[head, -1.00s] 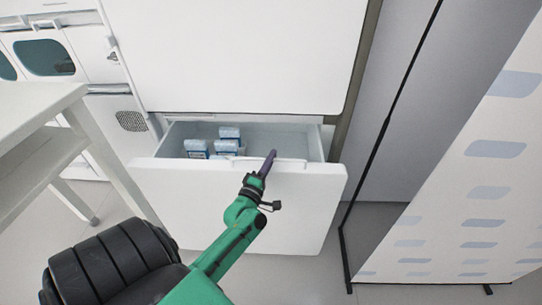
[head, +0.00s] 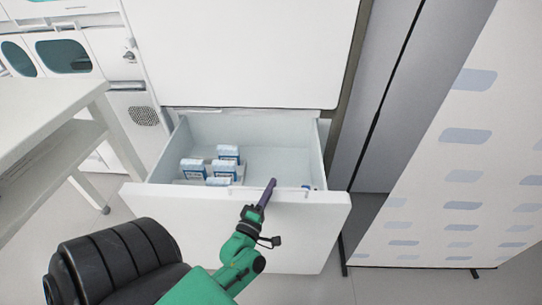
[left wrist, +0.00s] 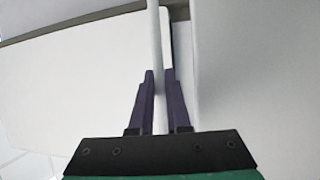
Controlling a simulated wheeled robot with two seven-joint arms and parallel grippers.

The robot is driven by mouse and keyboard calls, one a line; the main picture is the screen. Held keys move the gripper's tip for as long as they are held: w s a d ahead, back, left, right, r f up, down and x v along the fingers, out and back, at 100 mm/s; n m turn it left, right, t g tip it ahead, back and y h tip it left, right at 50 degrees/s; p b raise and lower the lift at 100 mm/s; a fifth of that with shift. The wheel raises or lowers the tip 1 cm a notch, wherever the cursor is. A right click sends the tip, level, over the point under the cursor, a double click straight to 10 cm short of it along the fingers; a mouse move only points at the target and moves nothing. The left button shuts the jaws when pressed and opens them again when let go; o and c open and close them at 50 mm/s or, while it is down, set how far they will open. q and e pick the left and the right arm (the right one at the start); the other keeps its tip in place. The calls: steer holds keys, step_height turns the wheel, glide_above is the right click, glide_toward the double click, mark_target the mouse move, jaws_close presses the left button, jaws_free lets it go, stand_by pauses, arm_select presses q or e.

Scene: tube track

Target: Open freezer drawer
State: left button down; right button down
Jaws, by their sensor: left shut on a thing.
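The white freezer drawer (head: 240,225) is pulled well out from under the large white upper door (head: 245,50). Inside it, several small blue-and-white boxes (head: 222,168) sit toward the left, and the right part of its floor is mostly bare. My left gripper (head: 268,190), with purple fingers on a green arm, is at the top edge of the drawer front, right of its middle. In the left wrist view, its two fingers (left wrist: 161,85) are shut on a thin white bar, the drawer's handle edge (left wrist: 158,50). My right gripper is not in view.
A white table (head: 60,125) stands at the left, close to the drawer's left side. A white panel with blue patches (head: 455,150) stands at the right. Grey floor (head: 310,288) shows in front of the drawer.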

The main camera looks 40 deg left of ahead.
arm_select(q)
steer(key=shift+s+d+p, duration=0.35)
steer(key=shift+s+d, duration=0.7)
steer(key=shift+s, duration=0.3)
steer(key=c, duration=1.2)
jaws_free()
steer(key=shift+o, duration=0.2)
steer(key=b+v, duration=0.1)
steer(key=v, duration=1.3)
steer(key=shift+s+b, duration=0.25)
steer(key=shift+b, duration=0.1)
steer(key=shift+d+f, duration=0.1)
steer(key=shift+f, duration=0.05)
